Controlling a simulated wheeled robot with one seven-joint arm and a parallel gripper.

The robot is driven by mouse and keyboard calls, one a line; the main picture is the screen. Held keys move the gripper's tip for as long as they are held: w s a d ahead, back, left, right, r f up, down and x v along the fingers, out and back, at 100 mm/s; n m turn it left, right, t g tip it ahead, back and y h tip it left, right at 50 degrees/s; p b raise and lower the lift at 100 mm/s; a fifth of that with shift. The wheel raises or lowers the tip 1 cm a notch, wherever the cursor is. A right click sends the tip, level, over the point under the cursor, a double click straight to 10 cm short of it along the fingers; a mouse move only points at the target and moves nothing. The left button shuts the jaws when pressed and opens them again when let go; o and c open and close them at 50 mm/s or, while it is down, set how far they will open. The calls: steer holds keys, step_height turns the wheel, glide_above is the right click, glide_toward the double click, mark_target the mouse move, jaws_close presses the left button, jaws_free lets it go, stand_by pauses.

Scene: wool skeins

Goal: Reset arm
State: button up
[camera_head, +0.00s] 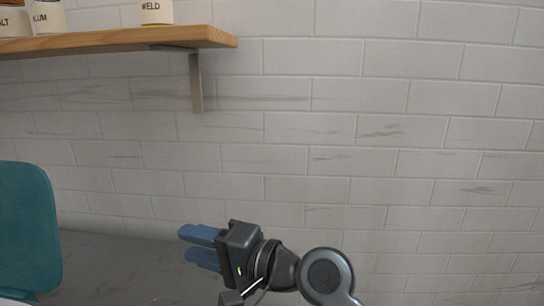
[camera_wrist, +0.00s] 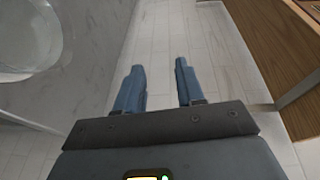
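My gripper (camera_head: 190,246) is in the lower middle of the head view, held out toward the left in front of the tiled wall. Its two blue fingers are apart with nothing between them. In the wrist view my gripper (camera_wrist: 160,72) also shows both fingers spread and empty, with tiles visible through the gap. No wool skein is in either view.
A wooden shelf (camera_head: 120,40) with labelled jars (camera_head: 157,12) is at the upper left. A teal panel (camera_head: 27,230) stands at the left edge. A grey counter (camera_head: 120,265) lies below. A round clear bowl-like thing (camera_wrist: 28,35) shows in the wrist view.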

steer(key=s+d+f+m+t+h, duration=0.1)
steer(key=s+d+f+t+h, duration=0.2)
steer(key=s+d+f+h, duration=0.5)
steer(key=s+d+f+m+t+h, duration=0.2)
steer(key=s+d+f+t, duration=0.35)
steer(key=d+f, duration=0.7)
steer(key=s+d+r+n+h, duration=0.1)
steer(key=s+d+h, duration=0.1)
steer(key=s+d, duration=0.45)
steer(key=s+d+n+h, duration=0.2)
steer(key=s+d, duration=0.1)
steer(key=s, duration=0.7)
steer(key=s+d+r+n+h, duration=0.2)
steer(key=s+d+r+n, duration=0.1)
steer(key=s+r, duration=0.5)
steer(key=s+n, duration=0.1)
steer(key=s, duration=0.2)
